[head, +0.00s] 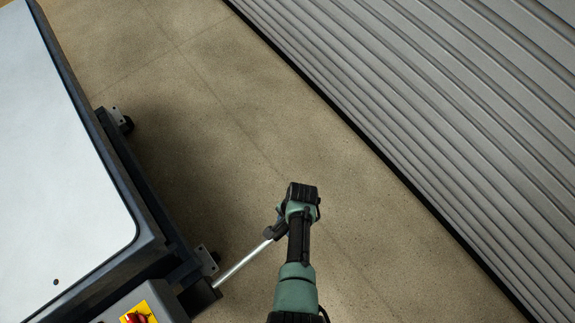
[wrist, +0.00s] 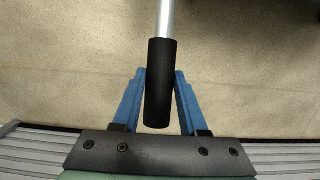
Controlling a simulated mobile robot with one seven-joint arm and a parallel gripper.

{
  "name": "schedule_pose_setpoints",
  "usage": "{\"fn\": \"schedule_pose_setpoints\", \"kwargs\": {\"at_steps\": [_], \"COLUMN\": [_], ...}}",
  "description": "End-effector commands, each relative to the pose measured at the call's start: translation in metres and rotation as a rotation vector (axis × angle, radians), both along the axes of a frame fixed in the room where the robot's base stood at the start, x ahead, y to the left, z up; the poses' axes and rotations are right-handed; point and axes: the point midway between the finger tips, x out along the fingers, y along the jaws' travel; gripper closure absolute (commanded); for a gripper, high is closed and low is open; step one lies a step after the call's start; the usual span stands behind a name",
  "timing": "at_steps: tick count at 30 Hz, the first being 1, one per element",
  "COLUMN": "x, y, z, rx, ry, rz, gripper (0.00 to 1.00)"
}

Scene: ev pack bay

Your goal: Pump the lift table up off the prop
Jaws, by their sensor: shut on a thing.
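The lift table (head: 60,140) fills the left of the head view, with a pale flat top and a dark frame. A silvery pump handle (head: 243,262) sticks out from its near right corner. It also shows in the wrist view, where its black grip (wrist: 159,85) lies between the two blue fingers of my gripper (wrist: 160,88). My gripper is shut on that grip. In the head view my gripper (head: 275,230) is at the handle's outer end, partly hidden by my arm. The prop cannot be made out in either view.
A ribbed grey shutter or wall (head: 430,100) runs along the right. A yellow panel with a red switch (head: 139,314) is at the table's near end. Castors (head: 123,120) show under its edge. The concrete floor (head: 210,110) between table and wall is clear.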

Motion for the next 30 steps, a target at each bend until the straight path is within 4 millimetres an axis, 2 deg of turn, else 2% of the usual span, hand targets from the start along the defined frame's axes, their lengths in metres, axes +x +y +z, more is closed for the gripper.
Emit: {"fn": "schedule_pose_setpoints", "kwargs": {"at_steps": [1,3,14,30], "x": [-0.007,-0.006,-0.004,0.003], "y": [0.003,0.003,0.001,-0.007], "z": [0.010,0.012,0.009,-0.055], "rx": [-0.007,-0.021,-0.032,0.121], "ry": [0.005,-0.005,-0.017,0.091], "rz": [0.004,0.004,0.001,-0.004], "gripper": [1.00,1.00,1.00,1.00]}}
